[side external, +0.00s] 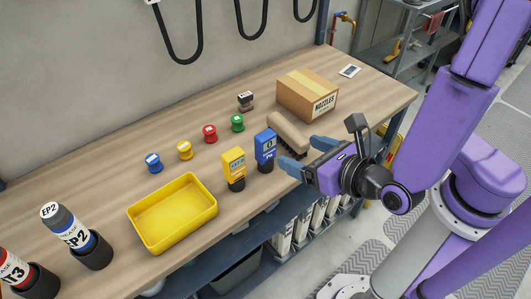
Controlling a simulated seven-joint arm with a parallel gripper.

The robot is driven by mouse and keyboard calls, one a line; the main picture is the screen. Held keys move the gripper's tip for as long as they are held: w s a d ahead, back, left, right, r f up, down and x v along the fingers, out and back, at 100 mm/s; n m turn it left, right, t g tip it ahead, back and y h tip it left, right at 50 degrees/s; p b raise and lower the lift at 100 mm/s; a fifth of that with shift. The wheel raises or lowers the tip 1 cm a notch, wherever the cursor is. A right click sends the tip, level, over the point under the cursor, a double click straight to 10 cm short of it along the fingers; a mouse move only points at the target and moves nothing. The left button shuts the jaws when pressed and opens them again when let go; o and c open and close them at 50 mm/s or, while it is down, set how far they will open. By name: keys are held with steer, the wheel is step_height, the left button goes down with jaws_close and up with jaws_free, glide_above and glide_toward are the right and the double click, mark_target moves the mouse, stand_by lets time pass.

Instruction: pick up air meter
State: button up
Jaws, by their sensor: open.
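Two handheld meters stand upright side by side near the front edge of the workbench: a yellow one (233,163) with a dark base and a blue one (265,145) with a dark base. Their labels are too small to tell which is the air meter. My gripper (306,155), with blue fingers, is open and empty at the bench's front edge. It is just right of the blue meter, apart from the yellow one. In this single view I cannot tell its exact distance from the blue meter.
A brush (291,132) lies behind my gripper, before a cardboard box (307,92). Several coloured spools, including a green one (238,123), stand behind the meters. A yellow tray (172,212) sits left. Grease and EP2 cartridges (76,238) stand far left.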

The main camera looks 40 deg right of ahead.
mark_target(268, 137)
steer(key=x, duration=1)
steer(key=shift+w+d+f, duration=0.15)
steer(key=shift+w+f, duration=0.1)
steer(key=shift+w, duration=0.1)
steer(key=shift+x, duration=2.55)
steer(key=shift+s+d, duration=0.1)
jaws_close()
steer(key=shift+r, duration=0.1)
